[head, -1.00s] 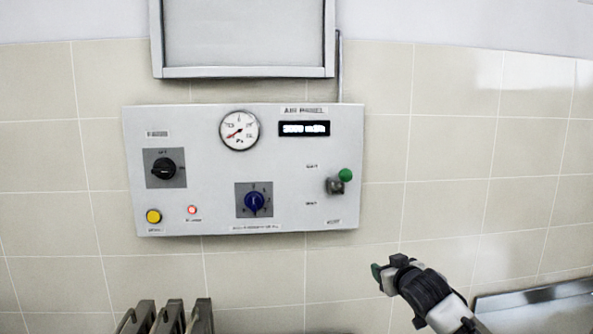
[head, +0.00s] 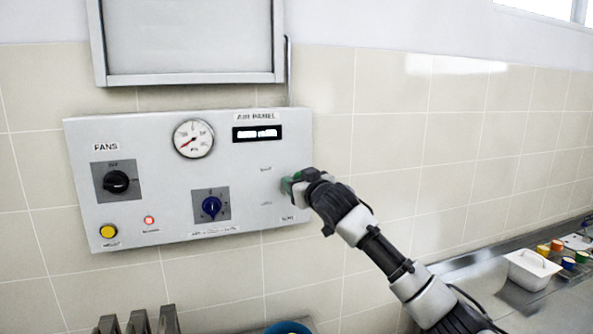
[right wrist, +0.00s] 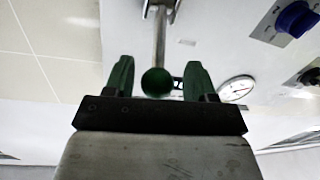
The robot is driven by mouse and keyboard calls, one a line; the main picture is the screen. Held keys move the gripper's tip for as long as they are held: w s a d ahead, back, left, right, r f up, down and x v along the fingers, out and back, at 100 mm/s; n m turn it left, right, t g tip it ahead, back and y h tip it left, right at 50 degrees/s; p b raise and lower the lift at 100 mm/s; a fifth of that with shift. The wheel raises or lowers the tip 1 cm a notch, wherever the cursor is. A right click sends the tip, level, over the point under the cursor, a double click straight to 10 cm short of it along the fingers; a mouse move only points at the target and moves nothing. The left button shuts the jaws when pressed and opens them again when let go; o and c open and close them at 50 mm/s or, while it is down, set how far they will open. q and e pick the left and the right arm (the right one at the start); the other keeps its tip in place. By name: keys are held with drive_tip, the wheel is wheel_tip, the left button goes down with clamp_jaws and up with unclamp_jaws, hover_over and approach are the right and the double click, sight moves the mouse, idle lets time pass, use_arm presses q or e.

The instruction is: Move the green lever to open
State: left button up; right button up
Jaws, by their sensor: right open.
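The green lever is a metal rod with a round green knob (right wrist: 156,82) in the right wrist view. In the head view my right gripper covers most or all of it on the right side of the grey air panel (head: 235,165). My right gripper (head: 290,184) is at the panel's right side. In the right wrist view its two green fingers (right wrist: 158,80) are open, with the knob between them and a gap visible on both sides. My left gripper is not in view.
The panel also carries a black fans knob (head: 116,181), a blue knob (head: 211,206), a gauge (head: 193,138) and a yellow button (head: 108,231). A white container (head: 531,268) stands on the counter at right. The tiled wall right of the panel is clear.

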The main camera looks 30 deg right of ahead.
drive_tip(key=shift+w+d+p, duration=0.15)
drive_tip(key=shift+w+p, duration=0.15)
drive_tip(key=shift+w, duration=0.45)
drive_tip(key=shift+w+d+f, duration=0.1)
drive_tip(key=shift+w+d, duration=0.1)
drive_tip(key=shift+a, duration=0.1)
drive_tip(key=c, duration=0.4)
clamp_jaws()
